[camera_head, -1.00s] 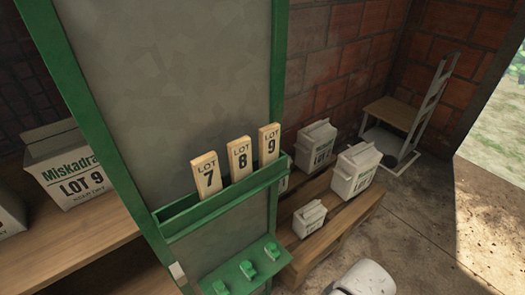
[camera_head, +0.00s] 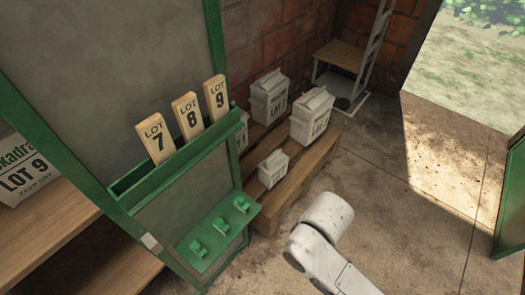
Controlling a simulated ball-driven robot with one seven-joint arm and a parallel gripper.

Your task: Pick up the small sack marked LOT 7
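A small white sack (camera_head: 272,169) stands upright on a low wooden bench, at the near end beside the green panel. Dark print shows on its front, but the lot number is too small to read. Two larger white sacks, one at the back (camera_head: 269,97) and one to the right (camera_head: 312,115), stand behind it; their numbers are not legible. Another sack (camera_head: 242,132) is mostly hidden by the panel. A white link of my arm shows at the bottom, right of and nearer than the small sack. My gripper is not in view.
The green-framed panel (camera_head: 105,70) stands at left, its tray (camera_head: 175,160) holding wooden tags LOT 7, LOT 8 and LOT 9. Green pegs jut out below. A LOT 9 sack (camera_head: 20,175) sits on a left shelf. A hand truck (camera_head: 350,57) stands behind. Floor at right is clear.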

